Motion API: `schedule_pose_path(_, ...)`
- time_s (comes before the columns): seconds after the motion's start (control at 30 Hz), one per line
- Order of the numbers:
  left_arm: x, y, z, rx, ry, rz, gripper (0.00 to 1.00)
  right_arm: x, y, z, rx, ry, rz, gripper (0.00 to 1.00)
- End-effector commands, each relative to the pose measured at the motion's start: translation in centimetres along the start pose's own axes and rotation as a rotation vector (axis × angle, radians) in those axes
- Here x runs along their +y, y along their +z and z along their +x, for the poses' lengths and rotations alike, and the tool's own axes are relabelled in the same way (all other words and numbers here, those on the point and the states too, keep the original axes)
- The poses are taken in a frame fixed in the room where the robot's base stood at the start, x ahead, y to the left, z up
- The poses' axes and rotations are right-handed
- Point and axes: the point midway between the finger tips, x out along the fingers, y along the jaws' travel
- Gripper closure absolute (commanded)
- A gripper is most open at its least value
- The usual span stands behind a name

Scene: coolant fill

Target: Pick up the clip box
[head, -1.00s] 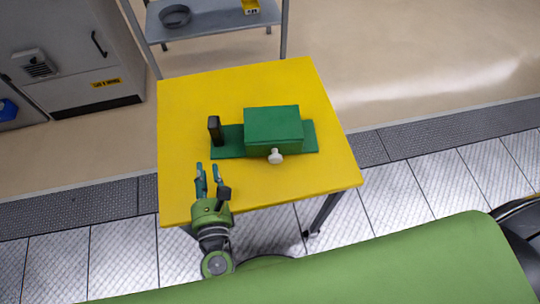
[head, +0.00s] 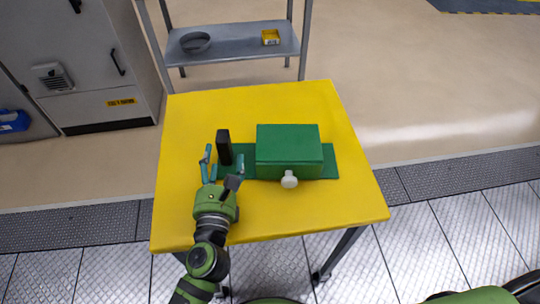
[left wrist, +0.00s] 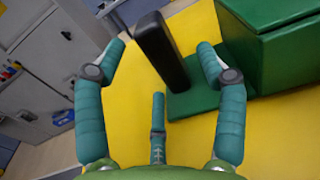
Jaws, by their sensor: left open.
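A small yellow box (head: 270,37) sits on the grey shelf at the back; it is the likeliest clip box, but no label is readable. My left gripper (head: 223,164) is open and empty over the yellow table, far in front of that shelf. Its fingers point at a black upright block (head: 224,146) at the left end of a green base plate. In the left wrist view, the black block (left wrist: 160,50) shows between the open fingers (left wrist: 160,58), beyond them, with no clear contact. My right gripper is out of view.
A green box (head: 288,146) with a white knob (head: 289,179) stands on the green plate (head: 330,163), right of the black block. The yellow table (head: 350,205) is otherwise clear. The grey shelf (head: 232,44) also holds a dark round dish (head: 195,42). A grey cabinet stands at left.

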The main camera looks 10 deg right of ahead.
Motion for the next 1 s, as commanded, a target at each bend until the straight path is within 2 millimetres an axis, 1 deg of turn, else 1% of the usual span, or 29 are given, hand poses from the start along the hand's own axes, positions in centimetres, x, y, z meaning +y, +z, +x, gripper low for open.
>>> schedule_pose_path(0.03,0.1,0.4,0.6,-0.001,0.001,0.001,0.29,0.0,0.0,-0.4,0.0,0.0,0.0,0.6)
schedule_pose_path(0.23,0.5,1.1,3.4,-0.002,0.002,0.0,0.29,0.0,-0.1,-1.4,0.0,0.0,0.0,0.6)
schedule_pose_path(0.3,0.5,0.9,4.4,0.0,0.001,0.0,0.29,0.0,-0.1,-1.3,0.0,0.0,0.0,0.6)
schedule_pose_path(0.4,0.5,0.8,5.3,0.0,0.001,0.001,0.29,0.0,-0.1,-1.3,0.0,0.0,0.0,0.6)
schedule_pose_path(0.67,0.5,0.7,5.5,0.001,0.001,0.0,0.29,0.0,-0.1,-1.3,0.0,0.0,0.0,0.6)
schedule_pose_path(0.77,0.5,0.7,5.5,0.001,0.001,0.0,0.65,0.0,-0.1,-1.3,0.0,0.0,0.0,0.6)
schedule_pose_path(0.8,0.5,0.7,5.5,0.001,0.001,0.0,0.81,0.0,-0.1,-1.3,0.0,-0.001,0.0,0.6)
schedule_pose_path(0.83,0.5,0.7,5.5,0.001,0.001,0.0,0.93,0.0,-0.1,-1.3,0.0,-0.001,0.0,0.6)
schedule_pose_path(0.87,0.5,0.7,5.5,0.001,0.001,0.0,1.0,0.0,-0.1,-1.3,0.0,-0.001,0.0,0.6)
schedule_pose_path(1.0,0.5,0.9,5.5,-0.001,0.001,-0.002,1.0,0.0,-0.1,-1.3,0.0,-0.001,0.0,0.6)
